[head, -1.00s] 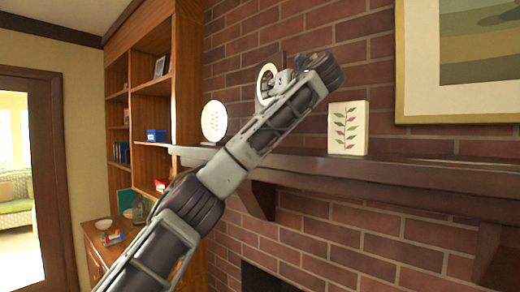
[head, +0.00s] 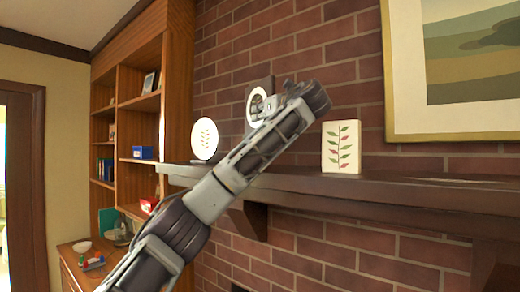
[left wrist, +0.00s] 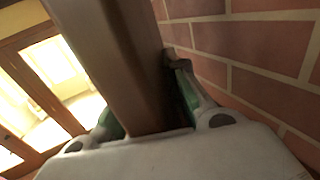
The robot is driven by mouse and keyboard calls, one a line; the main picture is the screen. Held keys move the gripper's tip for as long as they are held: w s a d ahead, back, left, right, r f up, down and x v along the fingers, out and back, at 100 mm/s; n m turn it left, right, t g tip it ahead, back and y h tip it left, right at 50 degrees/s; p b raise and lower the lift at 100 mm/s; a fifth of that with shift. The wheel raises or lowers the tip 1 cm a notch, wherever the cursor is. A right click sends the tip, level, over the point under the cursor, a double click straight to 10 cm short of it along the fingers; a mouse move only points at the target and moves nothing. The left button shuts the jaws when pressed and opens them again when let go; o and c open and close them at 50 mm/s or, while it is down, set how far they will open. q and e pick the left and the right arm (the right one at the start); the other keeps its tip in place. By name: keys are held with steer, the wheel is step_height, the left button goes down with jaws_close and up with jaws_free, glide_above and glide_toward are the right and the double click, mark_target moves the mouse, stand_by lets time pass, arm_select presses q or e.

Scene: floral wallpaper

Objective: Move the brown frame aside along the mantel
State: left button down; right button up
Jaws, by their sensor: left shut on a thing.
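The brown frame (head: 264,84) with a pale oval inside shows in the head view, above the mantel (head: 400,188) and between the white oval plate and the white card. My arm covers its lower part, so I cannot tell whether it touches the mantel. My left gripper (head: 268,106) is shut on it. In the left wrist view the brown frame (left wrist: 118,60) runs between the two fingers (left wrist: 150,112), close to the brick wall. My right gripper is not in view.
The white oval plate (head: 204,140) stands at the mantel's left end. A white card with a leaf pattern (head: 342,147) stands to the right. A large painting (head: 390,100) hangs above. A wooden bookcase (head: 180,80) is on the left. The mantel right of the card looks clear.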

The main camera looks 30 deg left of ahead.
arm_select(q)
steer(key=shift+f, duration=2.35)
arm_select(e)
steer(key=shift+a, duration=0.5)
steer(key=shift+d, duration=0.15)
arm_select(q)
steer(key=shift+f, duration=1.9)
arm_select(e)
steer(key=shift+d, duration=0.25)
arm_select(q)
steer(key=shift+f, duration=0.15)
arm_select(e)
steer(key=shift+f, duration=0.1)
arm_select(q)
steer(key=c, duration=1.4)
jaws_free()
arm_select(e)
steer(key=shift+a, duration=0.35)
